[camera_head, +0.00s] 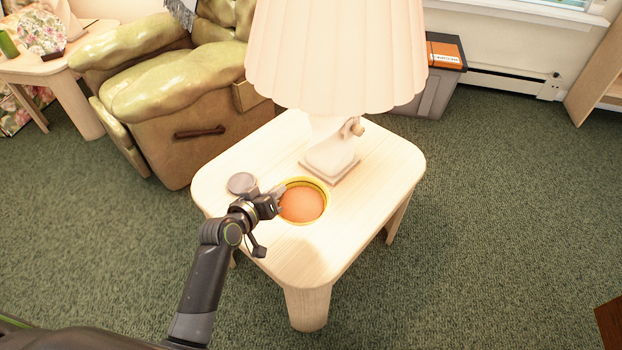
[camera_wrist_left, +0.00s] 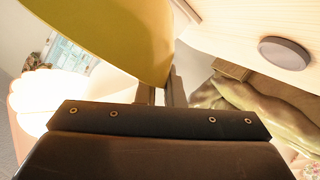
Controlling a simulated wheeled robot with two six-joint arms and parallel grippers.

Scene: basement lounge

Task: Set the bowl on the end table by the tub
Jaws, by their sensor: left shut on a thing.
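The yellow bowl (camera_head: 303,203) with an orange inside is at the near middle of the wooden end table (camera_head: 350,222), in front of the lamp. My left gripper (camera_head: 279,195) is shut on the bowl's left rim. The left wrist view shows the bowl's yellow outside (camera_wrist_left: 110,32) beside the fingers (camera_wrist_left: 166,90). The bowl looks upright and at or just above the tabletop; I cannot tell if it touches. The small grey round tub (camera_head: 242,183) stands on the table to the left of the bowl, apart from it, and also shows in the left wrist view (camera_wrist_left: 284,53).
A lamp (camera_head: 336,55) with a wide pleated shade stands on the table's back part, close behind the bowl. A green and brown armchair (camera_head: 180,90) is behind the table to the left. A grey bin (camera_head: 432,90) stands behind. The tabletop's right and front parts are bare.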

